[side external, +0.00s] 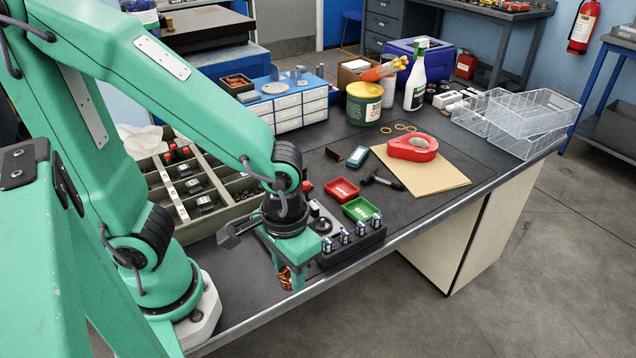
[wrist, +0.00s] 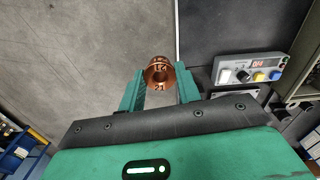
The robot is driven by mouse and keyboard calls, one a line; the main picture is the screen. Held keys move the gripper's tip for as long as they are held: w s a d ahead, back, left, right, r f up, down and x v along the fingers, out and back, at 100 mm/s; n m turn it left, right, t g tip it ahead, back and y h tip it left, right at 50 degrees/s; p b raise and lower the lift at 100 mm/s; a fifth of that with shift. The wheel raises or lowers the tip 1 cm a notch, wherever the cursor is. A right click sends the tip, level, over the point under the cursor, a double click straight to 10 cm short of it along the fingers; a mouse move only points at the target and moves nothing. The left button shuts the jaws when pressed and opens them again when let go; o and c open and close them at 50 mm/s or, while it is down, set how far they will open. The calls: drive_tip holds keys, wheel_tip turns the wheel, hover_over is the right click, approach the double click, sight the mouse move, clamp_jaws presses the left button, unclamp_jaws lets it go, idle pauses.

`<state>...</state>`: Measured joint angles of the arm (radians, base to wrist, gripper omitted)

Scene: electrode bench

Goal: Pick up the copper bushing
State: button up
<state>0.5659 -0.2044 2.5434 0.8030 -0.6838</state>
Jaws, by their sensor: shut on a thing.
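The copper bushing (wrist: 160,76) is a short, shiny copper ring with dark markings and an open bore. In the wrist view it sits between the two green fingers of my gripper (wrist: 160,88), which is shut on it. In the side view the copper bushing (side external: 285,279) shows low between the fingers of my gripper (side external: 288,280), partly covered by them. It is by the bench's front edge, and the wrist view shows floor behind it.
A black holder with several small blue-and-white items (side external: 345,238) stands close right of my gripper. Red (side external: 341,190) and green (side external: 359,209) trays lie behind it. A divided crate (side external: 205,176) stands at the back left. Open floor (side external: 420,325) lies in front of the bench.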

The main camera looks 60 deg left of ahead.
drive_tip(key=shift+s+d+r, duration=0.55)
drive_tip(key=shift+d, duration=0.1)
drive_tip(key=shift+w, duration=0.15)
drive_tip(key=w+a+n, duration=0.3)
drive_tip(key=w, duration=1.3)
drive_tip(key=w+a+f+n, duration=0.3)
drive_tip(key=w+a, duration=0.9)
drive_tip(key=w, duration=0.1)
drive_tip(key=shift+w, duration=0.35)
drive_tip(key=shift+f, duration=0.2)
drive_tip(key=shift+f, duration=2.35)
